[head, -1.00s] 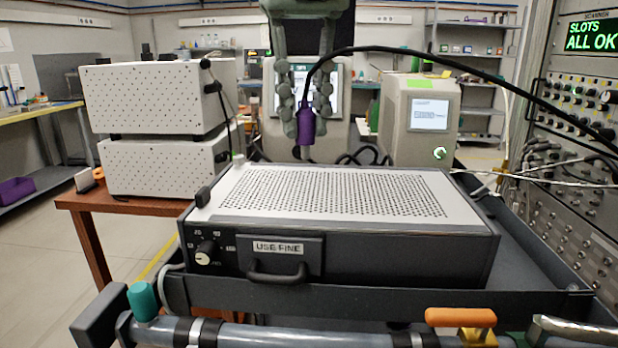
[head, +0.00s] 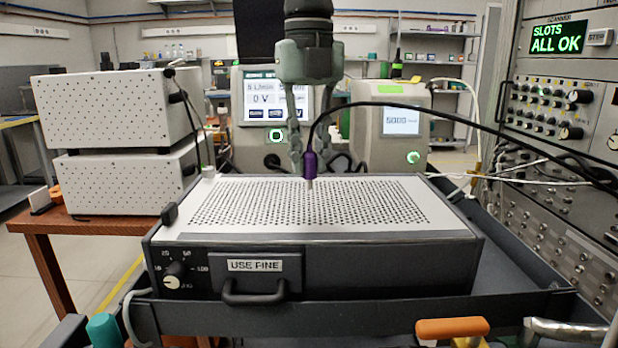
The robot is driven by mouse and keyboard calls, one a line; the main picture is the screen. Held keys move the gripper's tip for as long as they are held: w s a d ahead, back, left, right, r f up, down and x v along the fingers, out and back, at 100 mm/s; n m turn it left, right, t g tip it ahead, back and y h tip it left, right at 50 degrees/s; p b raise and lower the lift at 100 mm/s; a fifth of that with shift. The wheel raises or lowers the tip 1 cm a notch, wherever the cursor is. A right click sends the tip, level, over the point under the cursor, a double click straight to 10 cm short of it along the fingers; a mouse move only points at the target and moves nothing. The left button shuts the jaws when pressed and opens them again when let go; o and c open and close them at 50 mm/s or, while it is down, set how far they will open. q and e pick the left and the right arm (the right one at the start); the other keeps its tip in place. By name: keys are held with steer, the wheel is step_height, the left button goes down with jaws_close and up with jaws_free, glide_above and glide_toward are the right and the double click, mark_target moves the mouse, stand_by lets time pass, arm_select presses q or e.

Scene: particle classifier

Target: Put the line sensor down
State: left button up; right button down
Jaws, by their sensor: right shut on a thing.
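The line sensor (head: 310,166) is a purple plug-like piece with a short metal tip and a black cable rising from its top. It stands upright, tip down, over the perforated top of the grey instrument box (head: 400,182) labelled USE FINE. Whether the tip touches the top cannot be told. My right gripper (head: 304,150) comes down from above and is shut on the sensor, partly hiding it. The cable (head: 430,112) arcs right towards the rack. My left gripper is not in view.
Two white perforated boxes (head: 112,108) are stacked on a brown table at left. Two instruments with screens (head: 268,110) (head: 395,135) stand behind the box. A scanner rack (head: 560,110) borders the right. An orange handle (head: 452,327) is at the front. The perforated top is otherwise clear.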

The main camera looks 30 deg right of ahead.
mark_target(309, 177)
step_height(309, 177, down, 4)
steer(key=shift+r, duration=0.25)
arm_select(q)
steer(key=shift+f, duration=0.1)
arm_select(e)
steer(key=shift+f, duration=0.2)
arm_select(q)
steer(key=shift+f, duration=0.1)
arm_select(e)
steer(key=shift+f, duration=0.15)
steer(key=shift+f, duration=0.2)
steer(key=c, duration=1.8)
jaws_free()
steer(key=shift+c, duration=0.2)
steer(key=o, duration=0.4)
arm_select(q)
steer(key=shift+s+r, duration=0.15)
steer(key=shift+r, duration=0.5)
